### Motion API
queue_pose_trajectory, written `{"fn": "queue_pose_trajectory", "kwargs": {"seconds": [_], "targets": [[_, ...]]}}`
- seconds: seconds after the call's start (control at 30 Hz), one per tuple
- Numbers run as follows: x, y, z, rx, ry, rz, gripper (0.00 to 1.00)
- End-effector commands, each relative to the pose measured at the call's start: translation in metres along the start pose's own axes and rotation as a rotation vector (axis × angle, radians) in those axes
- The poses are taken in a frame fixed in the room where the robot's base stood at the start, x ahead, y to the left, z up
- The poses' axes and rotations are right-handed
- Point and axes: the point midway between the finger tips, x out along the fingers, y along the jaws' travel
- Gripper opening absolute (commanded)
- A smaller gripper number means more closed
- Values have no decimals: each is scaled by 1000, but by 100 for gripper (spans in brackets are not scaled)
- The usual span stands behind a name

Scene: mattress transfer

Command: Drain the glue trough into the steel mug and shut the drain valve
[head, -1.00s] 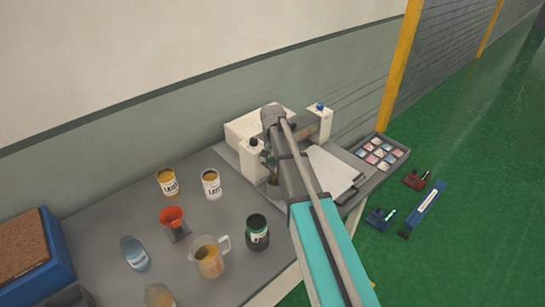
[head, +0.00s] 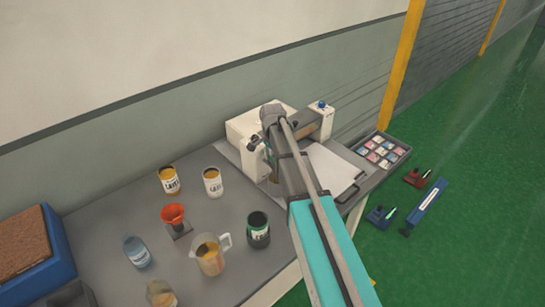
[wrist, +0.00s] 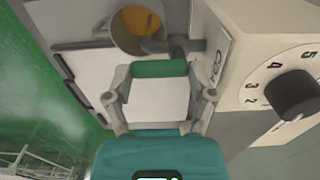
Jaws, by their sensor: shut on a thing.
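In the wrist view my gripper (wrist: 162,76) is shut on a green handle (wrist: 160,68), which lies crosswise between its fingers. The handle sits beside a grey metal pipe fitting (wrist: 188,48) on the side of a white machine housing (wrist: 217,62). I take the handle to be the drain valve's. A round mug (wrist: 115,37) with amber glue (wrist: 142,24) inside lies just beyond the handle, partly cut off by the frame's top.
A black numbered dial knob (wrist: 291,95) is close on the right in the wrist view. A sample tray (head: 383,150) sits at the right end.

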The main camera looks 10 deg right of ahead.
Motion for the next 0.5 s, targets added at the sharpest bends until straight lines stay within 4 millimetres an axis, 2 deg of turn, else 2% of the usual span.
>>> {"fn": "queue_pose_trajectory", "kwargs": {"seconds": [0.33,0.37,0.5], "targets": [[0,1,0,6,0,3,24],[0,1,0,6,0,3,75],[0,1,0,5,0,2,100]]}}
